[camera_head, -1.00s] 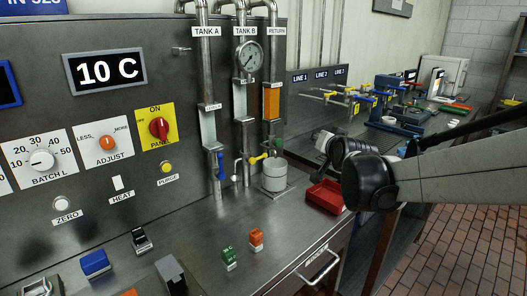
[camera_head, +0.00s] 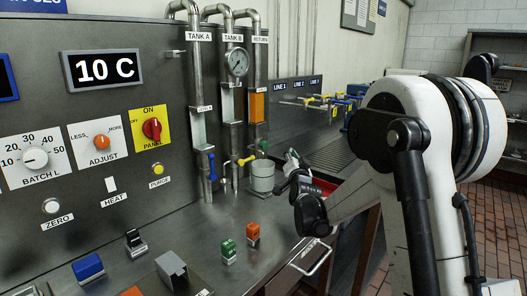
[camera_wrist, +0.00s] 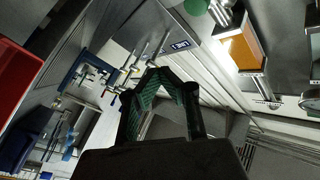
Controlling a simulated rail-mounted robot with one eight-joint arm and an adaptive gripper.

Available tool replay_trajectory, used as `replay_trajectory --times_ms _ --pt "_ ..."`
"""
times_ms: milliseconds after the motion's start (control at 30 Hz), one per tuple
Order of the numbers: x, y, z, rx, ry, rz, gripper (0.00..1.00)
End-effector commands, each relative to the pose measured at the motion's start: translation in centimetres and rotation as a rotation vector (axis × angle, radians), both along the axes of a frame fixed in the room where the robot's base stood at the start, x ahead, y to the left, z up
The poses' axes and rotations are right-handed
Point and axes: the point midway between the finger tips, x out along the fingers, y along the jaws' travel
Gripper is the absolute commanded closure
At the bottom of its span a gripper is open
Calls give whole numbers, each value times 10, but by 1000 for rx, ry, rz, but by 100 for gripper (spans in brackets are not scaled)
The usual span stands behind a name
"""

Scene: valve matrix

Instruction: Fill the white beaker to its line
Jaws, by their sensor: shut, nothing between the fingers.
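The pale beaker (camera_head: 262,178) stands upright on the steel bench below the pipes in the head view. Its line and its contents cannot be made out. A blue valve handle (camera_head: 211,166) sits on the TANK A pipe, a yellow handle (camera_head: 246,161) by TANK B, and a green handle (camera_head: 263,147) by the RETURN pipe above the beaker. My gripper (camera_head: 291,154) is just right of the beaker, apart from it. In the wrist view my gripper (camera_wrist: 160,76) is shut and empty, with the green handle (camera_wrist: 196,6) near the top edge.
A red tray (camera_wrist: 15,82) lies at the left of the wrist view; my arm mostly hides it in the head view. The display (camera_head: 103,70) reads 10 C.

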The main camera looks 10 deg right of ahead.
Motion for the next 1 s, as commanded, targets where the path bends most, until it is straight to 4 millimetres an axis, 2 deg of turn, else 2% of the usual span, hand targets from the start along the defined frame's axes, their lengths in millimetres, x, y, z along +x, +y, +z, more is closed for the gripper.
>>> replay_trajectory --times_ms 533,1000 --pt "6 4 -1 4 -5 0 100" --pt "47 40 -1 4 -4 0 100"
